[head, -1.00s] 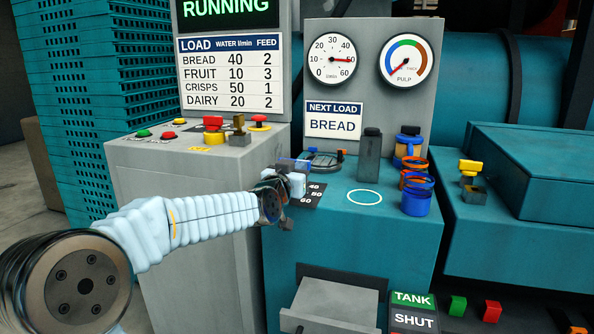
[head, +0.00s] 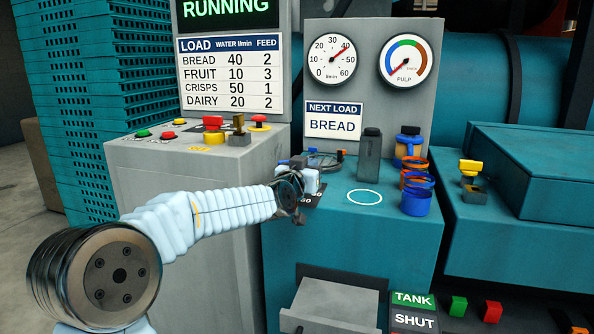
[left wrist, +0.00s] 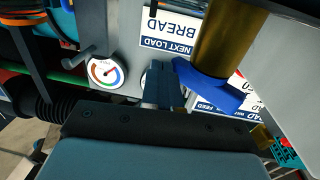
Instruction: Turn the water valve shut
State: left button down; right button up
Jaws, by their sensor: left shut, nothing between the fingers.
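The water valve shows in the left wrist view as a brass post (left wrist: 230,42) with a blue lever (left wrist: 213,88). In the head view it is mostly hidden behind my left gripper (head: 297,190), with a bit of blue (head: 283,162) showing. The gripper is shut and empty, low over the teal deck beside the valve's printed scale (head: 313,197). In the left wrist view its fingers (left wrist: 160,85) are close beside the blue lever; I cannot tell if they touch. The water gauge (head: 332,59) needle points near 40. My right gripper is not in view.
A round dark fitting (head: 322,160) and a grey post (head: 369,157) stand behind on the deck. Blue and orange rings (head: 416,200) are at right. A grey control box (head: 190,155) with buttons is at left.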

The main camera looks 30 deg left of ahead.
pick_arm(q)
jog(key=shift+w, duration=0.7)
dwell(1.1)
